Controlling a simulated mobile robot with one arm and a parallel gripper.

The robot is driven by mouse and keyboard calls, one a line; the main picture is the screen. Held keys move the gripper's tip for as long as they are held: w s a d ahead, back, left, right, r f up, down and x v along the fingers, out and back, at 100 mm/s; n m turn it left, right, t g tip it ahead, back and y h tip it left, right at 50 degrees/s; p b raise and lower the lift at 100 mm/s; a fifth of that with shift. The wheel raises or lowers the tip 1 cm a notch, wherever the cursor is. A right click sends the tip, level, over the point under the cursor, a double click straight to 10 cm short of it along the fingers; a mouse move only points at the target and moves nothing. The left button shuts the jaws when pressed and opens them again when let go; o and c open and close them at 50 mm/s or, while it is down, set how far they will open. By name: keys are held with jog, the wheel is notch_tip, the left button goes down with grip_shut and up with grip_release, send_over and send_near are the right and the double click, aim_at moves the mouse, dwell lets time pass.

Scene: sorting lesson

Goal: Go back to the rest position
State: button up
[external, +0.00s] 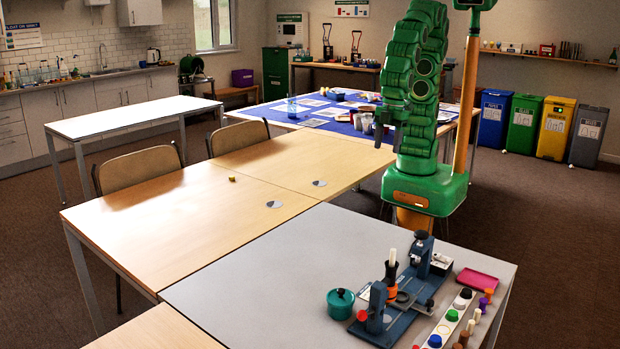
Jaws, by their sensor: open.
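My green arm stands folded upright above its green base in the external view, right of centre. My gripper (386,128) is dark and hangs beside the arm, with its fingers pointing down. It is open, and I see nothing between its fingers. It is in front of the blue-covered table (262,112) in the picture; how far it is from that table I cannot tell.
A grey table (250,270) in front holds a blue press device (375,316), a teal pot (340,303), a pink tray (477,279) and several coloured pegs. Wooden tables (150,215) and chairs (140,168) stand left. Sorting bins (523,124) line the right wall. Brown floor is free at right.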

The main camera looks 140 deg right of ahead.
jog(key=s+d+r, duration=0.4)
jog(key=s+d, duration=0.2)
jog(key=s, duration=0.1)
jog(key=s+f+g, duration=0.3)
jog(key=s+f, duration=0.1)
jog(key=s, duration=1.1)
jog(key=shift+s, duration=0.3)
